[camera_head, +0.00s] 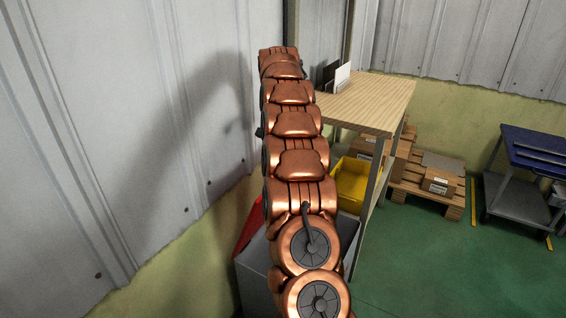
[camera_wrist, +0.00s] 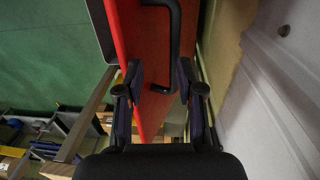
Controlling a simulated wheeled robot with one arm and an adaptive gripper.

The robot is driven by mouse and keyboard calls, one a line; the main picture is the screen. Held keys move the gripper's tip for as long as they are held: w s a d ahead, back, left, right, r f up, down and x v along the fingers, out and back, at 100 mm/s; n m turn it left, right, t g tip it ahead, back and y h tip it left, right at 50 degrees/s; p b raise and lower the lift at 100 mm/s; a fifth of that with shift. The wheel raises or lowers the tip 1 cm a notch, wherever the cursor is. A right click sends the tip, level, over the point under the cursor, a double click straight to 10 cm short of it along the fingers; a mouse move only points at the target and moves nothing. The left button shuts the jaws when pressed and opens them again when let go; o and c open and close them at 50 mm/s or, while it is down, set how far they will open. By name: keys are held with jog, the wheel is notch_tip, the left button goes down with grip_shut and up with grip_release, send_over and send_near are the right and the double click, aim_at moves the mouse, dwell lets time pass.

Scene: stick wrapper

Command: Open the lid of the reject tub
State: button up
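The reject tub (camera_head: 257,272) is a grey bin beside the wall, largely hidden behind my copper arm in the head view. Its red lid (camera_head: 248,228) shows as a sliver between the arm and the wall and looks tilted; how far it stands open I cannot tell. In the wrist view the red lid (camera_wrist: 143,45) runs down the middle, with a black bar handle (camera_wrist: 175,40) on its face. My gripper (camera_wrist: 161,76) has its two fingers apart, on either side of the handle's lower end. Whether they touch the handle or lid is unclear.
The corrugated wall (camera_head: 120,130) is close on the left of my arm. A wooden-topped bench (camera_head: 375,100) stands right behind it, with a yellow bin (camera_head: 352,184) below. A pallet with boxes (camera_head: 430,195) and a blue cart (camera_head: 530,165) stand farther right. The green floor between is clear.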

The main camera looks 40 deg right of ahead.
jog(key=shift+w+r, duration=0.15)
jog(key=shift+r, duration=1.05)
